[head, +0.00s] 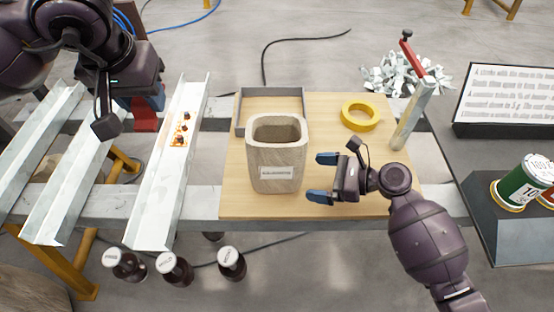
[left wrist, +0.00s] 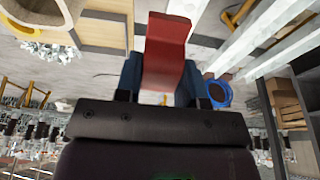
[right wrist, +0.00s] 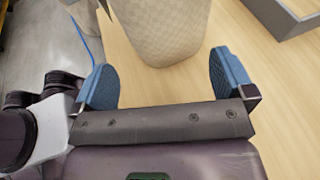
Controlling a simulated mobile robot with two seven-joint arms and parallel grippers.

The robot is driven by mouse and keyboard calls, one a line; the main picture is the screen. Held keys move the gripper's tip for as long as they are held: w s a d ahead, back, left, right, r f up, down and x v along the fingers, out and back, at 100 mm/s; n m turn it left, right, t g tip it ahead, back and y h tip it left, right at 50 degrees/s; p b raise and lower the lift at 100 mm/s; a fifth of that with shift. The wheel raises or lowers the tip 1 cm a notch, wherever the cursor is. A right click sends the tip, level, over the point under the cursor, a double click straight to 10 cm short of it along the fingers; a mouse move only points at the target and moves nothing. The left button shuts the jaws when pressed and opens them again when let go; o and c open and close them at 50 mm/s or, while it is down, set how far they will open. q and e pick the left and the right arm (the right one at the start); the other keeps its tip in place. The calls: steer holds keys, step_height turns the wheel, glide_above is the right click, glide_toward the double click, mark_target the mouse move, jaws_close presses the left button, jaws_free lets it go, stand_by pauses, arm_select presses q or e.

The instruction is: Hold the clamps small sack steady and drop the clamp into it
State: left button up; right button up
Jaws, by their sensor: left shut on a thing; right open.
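The small sack (head: 277,172) is a beige, open-topped bag with a label on its front, standing upright on the wooden board. My right gripper (head: 322,177) is open just right of the sack, its blue fingers apart and pointing at it. In the right wrist view the sack (right wrist: 165,30) is beyond the open fingers, with nothing between them. My left gripper (head: 148,100) is at the upper left, away from the sack. It is shut on a red piece (left wrist: 166,45), seemingly the clamp, which also shows in the head view (head: 144,120). Much of it is hidden.
The wooden board (head: 340,205) also bears a yellow tape roll (head: 360,116), a grey tray (head: 272,95) and a metal post with a red handle (head: 411,113). Metal channels (head: 165,190) lie at the left. Several brown bottles (head: 174,268) stand below the front edge.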

mark_target(153, 114)
steer(key=b+x, duration=0.2)
steer(key=x, duration=0.4)
steer(key=shift+d+f, duration=0.1)
steer(key=shift+f, duration=0.05)
steer(key=shift+w+a, duration=0.2)
steer(key=shift+a, duration=0.25)
steer(key=shift+w+a, duration=0.25)
steer(key=shift+a, duration=0.15)
arm_select(q)
steer(key=shift+g, duration=0.3)
steer(key=x, duration=0.4)
steer(key=shift+s, duration=0.2)
arm_select(e)
steer(key=shift+a+f, duration=0.2)
steer(key=shift+a, duration=0.45)
steer(key=shift+w+a+f, duration=0.25)
steer(key=shift+a, duration=0.15)
jaws_close()
steer(key=shift+c, duration=1.4)
jaws_free()
